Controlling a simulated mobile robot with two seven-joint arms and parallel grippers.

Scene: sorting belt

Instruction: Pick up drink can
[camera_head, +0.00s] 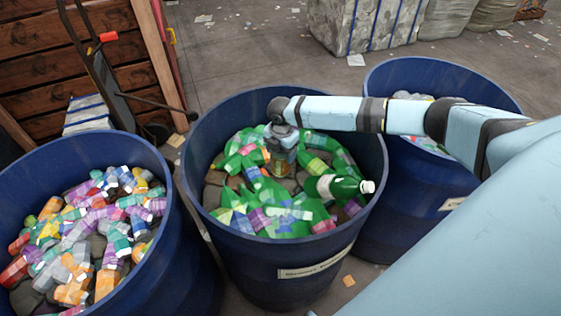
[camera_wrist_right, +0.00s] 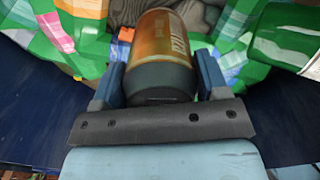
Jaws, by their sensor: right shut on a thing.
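The drink can (camera_wrist_right: 160,55) is orange-brown with a dark grey end and pale lettering in the right wrist view. My right gripper (camera_wrist_right: 160,80) is shut on it, with one blue finger on each side. In the head view my right arm reaches in from the right over the middle blue bin (camera_head: 199,213). The right gripper (camera_head: 283,155) points down inside that bin, and a small part of the can (camera_head: 281,169) shows below it. Whether the can touches the bottles under it cannot be told. My left gripper is not in view.
Green bottles (camera_head: 262,190) fill the middle bin around the can. A dark green bottle with a white cap (camera_head: 338,187) lies at its right. A left bin (camera_head: 168,222) holds many coloured bottles. A right bin (camera_head: 493,92) stands partly behind my arm.

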